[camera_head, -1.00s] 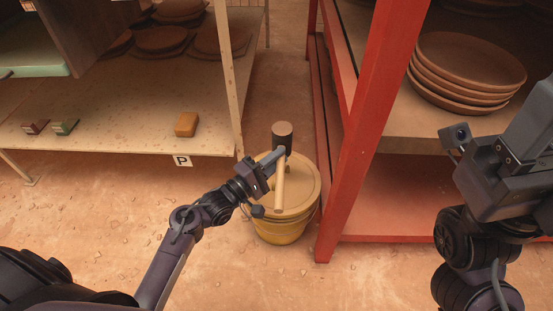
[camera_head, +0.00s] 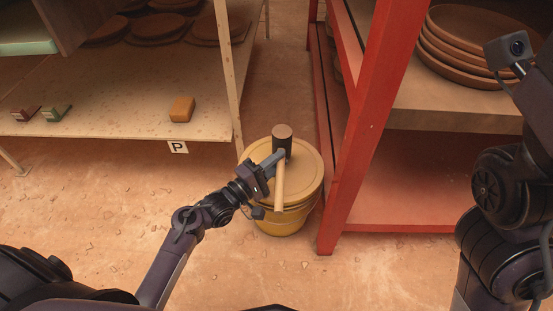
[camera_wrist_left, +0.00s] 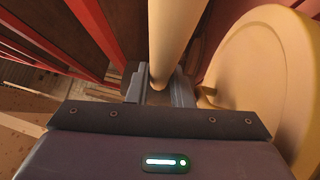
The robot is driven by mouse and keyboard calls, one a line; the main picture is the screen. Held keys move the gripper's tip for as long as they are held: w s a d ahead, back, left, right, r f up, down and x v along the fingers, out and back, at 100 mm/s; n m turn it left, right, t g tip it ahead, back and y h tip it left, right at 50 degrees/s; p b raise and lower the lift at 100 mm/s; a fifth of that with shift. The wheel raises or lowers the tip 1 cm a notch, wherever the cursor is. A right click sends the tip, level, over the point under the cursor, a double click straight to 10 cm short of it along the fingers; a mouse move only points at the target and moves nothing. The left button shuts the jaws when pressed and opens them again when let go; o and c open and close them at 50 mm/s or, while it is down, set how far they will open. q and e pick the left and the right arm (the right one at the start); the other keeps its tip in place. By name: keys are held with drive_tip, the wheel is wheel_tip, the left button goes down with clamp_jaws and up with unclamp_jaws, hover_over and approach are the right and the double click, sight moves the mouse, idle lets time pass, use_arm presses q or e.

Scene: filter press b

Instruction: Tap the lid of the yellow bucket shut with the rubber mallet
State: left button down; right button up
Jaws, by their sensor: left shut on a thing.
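The yellow bucket (camera_head: 283,227) stands on the floor beside the red rack's post. Its round yellow lid (camera_head: 308,175) lies on top; I cannot tell whether it is fully seated. My left gripper (camera_head: 276,160) is shut on the rubber mallet, near the head end of its pale handle (camera_head: 280,188). The dark mallet head (camera_head: 282,142) is over the far part of the lid; I cannot tell whether it touches. The left wrist view shows the handle (camera_wrist_left: 174,40) between the fingers and the lid (camera_wrist_left: 262,75) to the right. My right gripper's fingers are out of view.
A red rack (camera_head: 352,165) with stacked brown plates (camera_head: 470,50) stands close on the right. A pale shelf (camera_head: 100,115) on the left holds an orange block (camera_head: 181,109) and two small boxes. A "P" tag (camera_head: 178,147) hangs at its edge. Floor in front is clear.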

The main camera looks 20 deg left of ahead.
use_arm(q)
drive_tip(key=shift+f+b, duration=0.3)
drive_tip(key=shift+f, duration=0.2)
idle(1.2)
drive_tip(key=shift+r+p, duration=0.85)
drive_tip(key=shift+p, duration=0.3)
